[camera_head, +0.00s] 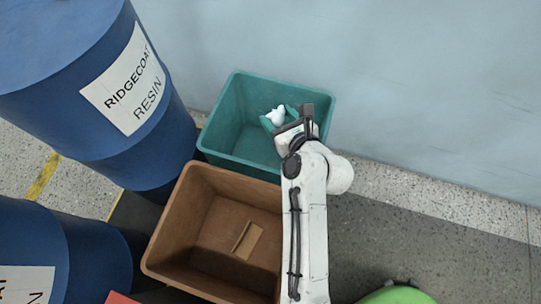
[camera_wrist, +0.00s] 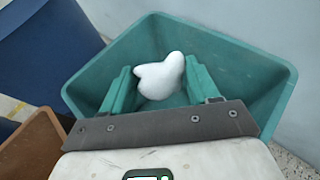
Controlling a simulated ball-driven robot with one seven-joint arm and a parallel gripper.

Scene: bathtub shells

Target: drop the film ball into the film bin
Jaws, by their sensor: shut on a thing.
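The film ball (camera_head: 277,115) is a white, lumpy wad. It shows large in the wrist view (camera_wrist: 160,78), between the two teal fingers of my gripper (camera_wrist: 160,84). My gripper (camera_head: 279,118) is shut on it and holds it over the teal bin (camera_head: 225,110). In the wrist view the teal bin (camera_wrist: 225,50) surrounds the ball on the far side and both flanks. The bin looks empty where its inside shows. No label on the bin is visible, so I cannot confirm by name that it is the film bin.
A brown bin (camera_head: 205,225) with a flat cardboard-coloured piece (camera_head: 247,240) in it stands in front of the teal bin. Blue drums (camera_head: 90,80) labelled Ridgecoat Resin stand at left. A pale wall (camera_head: 400,80) is behind. A green rounded object (camera_head: 398,295) is at the bottom right.

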